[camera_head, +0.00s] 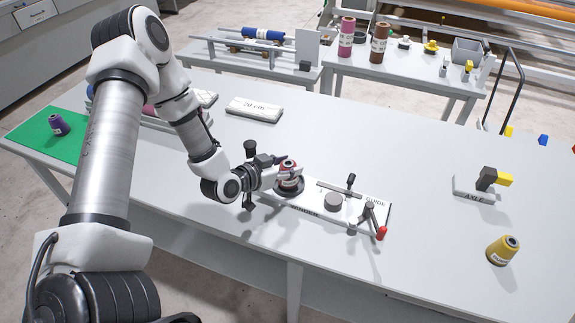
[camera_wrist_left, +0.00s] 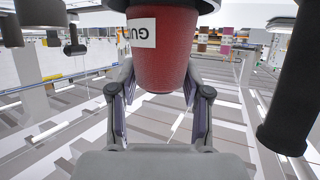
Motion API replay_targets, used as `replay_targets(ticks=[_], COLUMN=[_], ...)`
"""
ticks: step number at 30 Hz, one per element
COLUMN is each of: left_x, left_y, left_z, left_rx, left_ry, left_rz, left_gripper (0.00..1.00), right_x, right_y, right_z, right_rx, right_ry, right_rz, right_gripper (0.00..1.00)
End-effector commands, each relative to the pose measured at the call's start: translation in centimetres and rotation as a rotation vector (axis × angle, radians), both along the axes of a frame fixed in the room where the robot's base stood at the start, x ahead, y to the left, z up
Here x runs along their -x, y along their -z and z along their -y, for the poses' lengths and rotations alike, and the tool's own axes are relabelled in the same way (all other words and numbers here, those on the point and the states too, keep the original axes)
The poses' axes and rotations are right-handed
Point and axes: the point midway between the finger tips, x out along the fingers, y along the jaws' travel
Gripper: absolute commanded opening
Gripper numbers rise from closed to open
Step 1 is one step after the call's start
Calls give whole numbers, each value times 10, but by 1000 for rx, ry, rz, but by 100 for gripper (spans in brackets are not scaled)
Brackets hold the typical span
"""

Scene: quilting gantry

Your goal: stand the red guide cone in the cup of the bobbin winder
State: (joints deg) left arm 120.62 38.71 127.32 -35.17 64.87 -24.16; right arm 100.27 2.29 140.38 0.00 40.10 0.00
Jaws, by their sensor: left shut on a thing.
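The red guide cone (camera_head: 289,166) is at the left end of the bobbin winder (camera_head: 312,199), a white board with lettering. It looks roughly upright, directly over the dark round cup (camera_head: 289,188). Whether it touches the cup's bottom I cannot tell. My left gripper (camera_head: 286,174) is shut on the cone from the left side. In the left wrist view the cone (camera_wrist_left: 160,66) fills the space between the two fingers (camera_wrist_left: 160,105), with its white label upside down and a dark round rim at its wide end. My right gripper is not in view.
The winder carries a grey disc (camera_head: 333,201), a dark upright post and a crank with a red handle (camera_head: 381,233). A yellow cone (camera_head: 502,250) and an axle block (camera_head: 475,190) stand to the right. A purple cone (camera_head: 58,124) stands on a green mat. The table's right half is mostly clear.

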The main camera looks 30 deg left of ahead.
Motion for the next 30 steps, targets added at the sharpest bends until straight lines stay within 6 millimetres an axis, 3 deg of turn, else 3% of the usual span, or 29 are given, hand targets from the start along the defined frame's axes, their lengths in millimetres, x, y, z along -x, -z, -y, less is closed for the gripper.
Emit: replay_targets(ticks=[12, 13, 14, 15, 25, 30], left_x=[0, 0, 0, 0, 0, 18], left_y=[14, 12, 12, 12, 7, 0], left_z=[0, 0, 0, 0, 1, -5], left_rx=[1, 1, 1, 1, 1, 6], left_ry=[0, 0, 0, 0, 0, -8], left_rz=[3, 3, 3, 3, 3, 2], left_gripper=[10, 58, 69, 73, 73, 73], right_x=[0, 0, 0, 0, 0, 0], right_y=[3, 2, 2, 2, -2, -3], right_z=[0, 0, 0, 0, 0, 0], right_rx=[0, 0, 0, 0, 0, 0], right_ry=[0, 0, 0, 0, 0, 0], right_rz=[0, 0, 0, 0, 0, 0], right_gripper=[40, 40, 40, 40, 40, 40])
